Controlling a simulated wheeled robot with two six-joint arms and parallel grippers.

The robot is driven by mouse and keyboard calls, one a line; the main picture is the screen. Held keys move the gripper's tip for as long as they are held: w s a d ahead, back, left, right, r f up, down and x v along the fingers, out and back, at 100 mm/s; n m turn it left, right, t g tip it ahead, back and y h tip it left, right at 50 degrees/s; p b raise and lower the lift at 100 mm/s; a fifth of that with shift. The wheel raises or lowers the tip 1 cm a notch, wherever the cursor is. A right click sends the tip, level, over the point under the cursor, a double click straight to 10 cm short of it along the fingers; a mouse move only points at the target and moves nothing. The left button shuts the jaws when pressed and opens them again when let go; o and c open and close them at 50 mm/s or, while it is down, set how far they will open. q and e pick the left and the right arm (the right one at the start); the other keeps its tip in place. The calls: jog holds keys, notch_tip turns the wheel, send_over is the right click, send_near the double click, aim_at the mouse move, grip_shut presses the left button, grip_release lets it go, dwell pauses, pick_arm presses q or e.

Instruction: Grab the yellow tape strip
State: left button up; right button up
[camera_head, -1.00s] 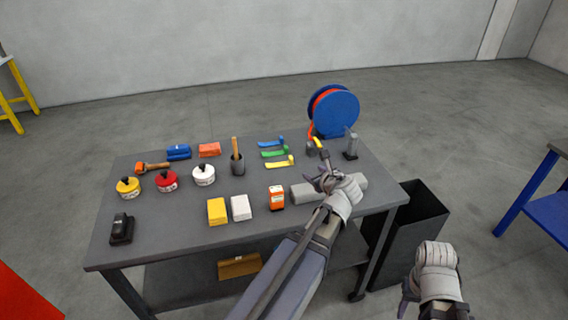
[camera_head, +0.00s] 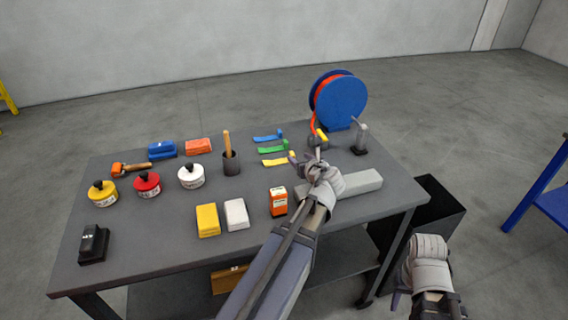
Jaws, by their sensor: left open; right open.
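The yellow tape strip (camera_head: 274,162) lies on the grey table, the nearest of three strips, with a green strip (camera_head: 272,149) and a blue strip (camera_head: 268,137) behind it. My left gripper (camera_head: 306,162) is open just right of the yellow strip's right end. One finger appears to overlap that end in the picture; I cannot tell whether they touch. My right gripper (camera_head: 398,290) is open and low at the front right, off the table and far from the strips.
A blue reel with orange hose (camera_head: 340,100) stands at the back right. A grey block (camera_head: 362,184) and an orange box (camera_head: 278,201) flank my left arm. A dark cup (camera_head: 231,162) stands left of the strips. A dark bin (camera_head: 440,195) stands right of the table.

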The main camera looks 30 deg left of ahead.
aim_at(293, 155)
pick_arm(q)
jog(key=shift+w+a+f+b, duration=0.1)
jog(key=shift+f+b, duration=0.25)
jog(key=shift+f, duration=0.15)
jog(key=shift+w+a+f+b, duration=0.1)
jog(key=shift+f+b, duration=0.25)
jog(key=shift+f, duration=0.15)
jog(key=shift+w+b+x, duration=0.25)
jog(key=shift+b+x, duration=1.05)
jog(key=shift+x, duration=2.6)
jog(key=shift+d+r, duration=0.1)
jog(key=shift+r, duration=0.15)
jog(key=shift+c, duration=0.2)
grip_shut()
